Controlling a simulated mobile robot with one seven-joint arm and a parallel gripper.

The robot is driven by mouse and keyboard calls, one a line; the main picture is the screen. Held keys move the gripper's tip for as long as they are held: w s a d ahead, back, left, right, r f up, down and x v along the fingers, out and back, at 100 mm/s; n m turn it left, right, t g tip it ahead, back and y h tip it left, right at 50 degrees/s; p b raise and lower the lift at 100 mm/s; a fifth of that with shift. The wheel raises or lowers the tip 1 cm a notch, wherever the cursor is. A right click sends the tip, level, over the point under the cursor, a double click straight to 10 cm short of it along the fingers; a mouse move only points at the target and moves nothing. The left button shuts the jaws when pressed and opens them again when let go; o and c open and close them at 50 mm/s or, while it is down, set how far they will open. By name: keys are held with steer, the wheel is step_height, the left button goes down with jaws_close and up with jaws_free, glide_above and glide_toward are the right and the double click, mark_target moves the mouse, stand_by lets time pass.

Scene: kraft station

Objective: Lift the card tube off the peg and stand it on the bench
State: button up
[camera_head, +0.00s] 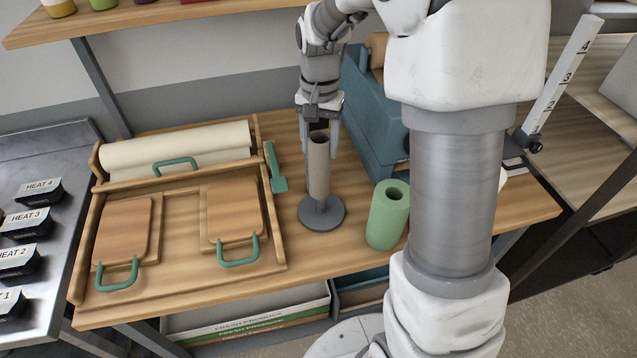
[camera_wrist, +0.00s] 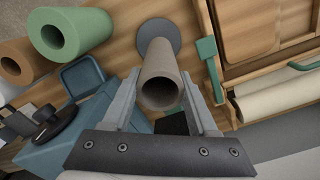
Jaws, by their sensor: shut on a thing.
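The card tube (camera_head: 318,170) is a brown-grey hollow cylinder, upright over the round grey foot of the peg stand (camera_head: 334,218). My gripper (camera_head: 319,142) is above the bench with its fingers either side of the tube's upper part, shut on it. In the wrist view, the tube (camera_wrist: 160,66) lies between the two fingertips (camera_wrist: 158,82), its dark open end facing the camera. The grey foot (camera_wrist: 160,27) shows beyond it. No peg shows clearly inside the tube, and I cannot tell how far the tube is down on it.
A green roll (camera_head: 388,215) stands right of the stand on the wooden bench (camera_head: 290,278). A blue machine (camera_head: 370,120) is behind. Left are a wooden tray with two green-handled boards (camera_head: 122,230) and a cream roll (camera_head: 180,145). A green tool (camera_head: 276,170) lies near the tube.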

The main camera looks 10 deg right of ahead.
step_height(320, 180, up, 9)
steer(key=p, duration=0.6)
stand_by(0.4)
steer(key=shift+f, duration=0.1)
